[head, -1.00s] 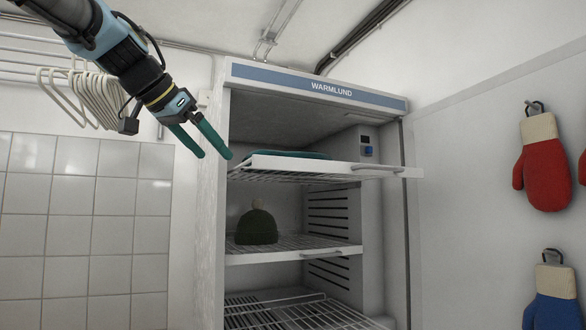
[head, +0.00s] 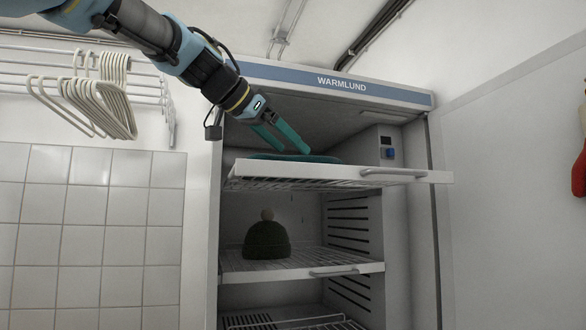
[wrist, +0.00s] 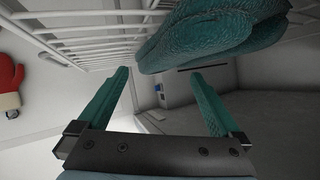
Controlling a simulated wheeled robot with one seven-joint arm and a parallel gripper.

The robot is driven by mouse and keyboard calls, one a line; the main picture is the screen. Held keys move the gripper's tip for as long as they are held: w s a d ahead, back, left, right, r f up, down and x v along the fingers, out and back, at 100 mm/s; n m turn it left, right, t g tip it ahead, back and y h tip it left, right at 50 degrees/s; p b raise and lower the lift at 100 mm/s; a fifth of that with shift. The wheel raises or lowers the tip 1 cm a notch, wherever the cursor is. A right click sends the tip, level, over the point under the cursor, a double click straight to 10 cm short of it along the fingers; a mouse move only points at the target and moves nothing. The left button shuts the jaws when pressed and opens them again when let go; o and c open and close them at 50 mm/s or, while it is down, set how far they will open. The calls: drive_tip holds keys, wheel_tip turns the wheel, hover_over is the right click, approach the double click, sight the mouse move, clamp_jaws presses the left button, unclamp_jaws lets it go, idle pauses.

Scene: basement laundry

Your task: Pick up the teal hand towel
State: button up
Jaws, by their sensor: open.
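The teal hand towel (head: 322,159) lies on the pulled-out top shelf (head: 410,176) of the cabinet. Only its low edge shows in the head view. In the wrist view the folded towel (wrist: 215,38) looks thick and rounded, past the fingertips and toward the right finger's side. My gripper (head: 295,151) is open, with its teal fingers reaching into the top compartment, close to the towel. In the wrist view nothing sits between the fingers of my gripper (wrist: 160,73). Whether a fingertip touches the towel I cannot tell.
A dark knit hat (head: 267,240) sits on the middle shelf (head: 300,272). The cabinet's top panel (head: 340,84) is close above my gripper. White hangers (head: 95,95) hang on a rail at left. A red mitten (wrist: 10,75) shows in the wrist view.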

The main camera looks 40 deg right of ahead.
sight(300, 157)
drive_tip(key=p+x, duration=0.2)
drive_tip(key=x, duration=0.2)
drive_tip(key=shift+w+d, duration=0.1)
drive_tip(key=shift+w+d+f, duration=0.1)
drive_tip(key=shift+d+f, duration=0.25)
drive_tip(key=shift+d, duration=0.15)
drive_tip(key=shift+c, duration=0.4)
drive_tip(key=c, duration=1.3)
